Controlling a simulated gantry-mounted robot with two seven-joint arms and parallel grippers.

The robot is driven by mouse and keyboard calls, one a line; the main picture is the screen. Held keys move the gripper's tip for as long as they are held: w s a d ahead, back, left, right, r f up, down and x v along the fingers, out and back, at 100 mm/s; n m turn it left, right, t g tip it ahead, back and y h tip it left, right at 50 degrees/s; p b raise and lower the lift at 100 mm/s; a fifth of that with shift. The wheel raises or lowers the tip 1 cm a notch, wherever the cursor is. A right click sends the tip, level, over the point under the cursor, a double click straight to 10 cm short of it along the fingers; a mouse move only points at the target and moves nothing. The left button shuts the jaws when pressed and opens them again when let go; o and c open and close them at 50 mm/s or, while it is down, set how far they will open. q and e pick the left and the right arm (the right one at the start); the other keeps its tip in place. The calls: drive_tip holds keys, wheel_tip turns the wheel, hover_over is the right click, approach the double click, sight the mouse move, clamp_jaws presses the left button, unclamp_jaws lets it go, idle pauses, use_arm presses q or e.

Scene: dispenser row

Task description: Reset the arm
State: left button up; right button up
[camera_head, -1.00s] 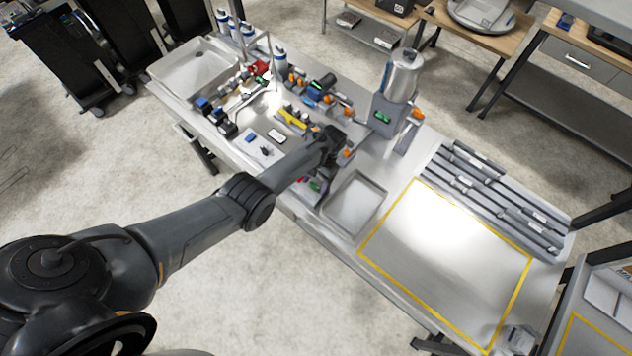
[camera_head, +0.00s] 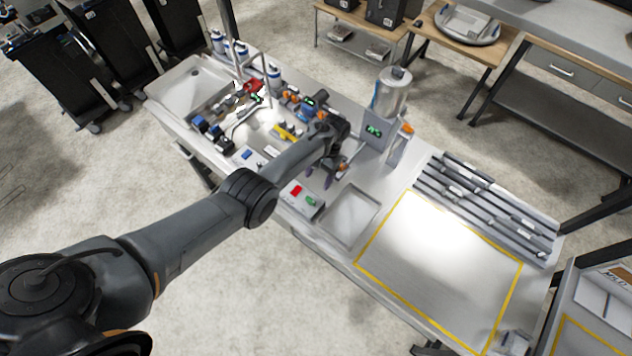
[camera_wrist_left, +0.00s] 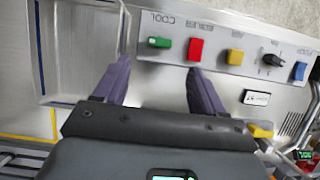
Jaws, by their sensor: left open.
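My left arm (camera_head: 200,232) reaches in from the left of the head view across the workbench. Its gripper (camera_head: 332,172) is above the bench, left of the dispenser. In the left wrist view the two purple-grey fingers (camera_wrist_left: 160,85) are spread with nothing between them. Beyond the fingertips is a control panel with a green switch (camera_wrist_left: 159,42), a red switch (camera_wrist_left: 196,50), a yellow switch (camera_wrist_left: 235,57), a black knob (camera_wrist_left: 273,61) and a blue switch (camera_wrist_left: 298,72). The fingers appear apart from the switches. My right gripper is not in view.
A dispenser with a silver tank (camera_head: 391,92) stands right of the gripper. A shallow tray (camera_head: 350,216), a yellow-outlined area (camera_head: 440,270) and grey rails (camera_head: 485,205) lie to the right. Fittings and a red valve (camera_head: 252,86) crowd the left, near a sink (camera_head: 190,88).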

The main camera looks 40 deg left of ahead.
use_arm(q)
drive_tip(key=shift+w+r, duration=0.15)
drive_tip(key=shift+r, duration=0.25)
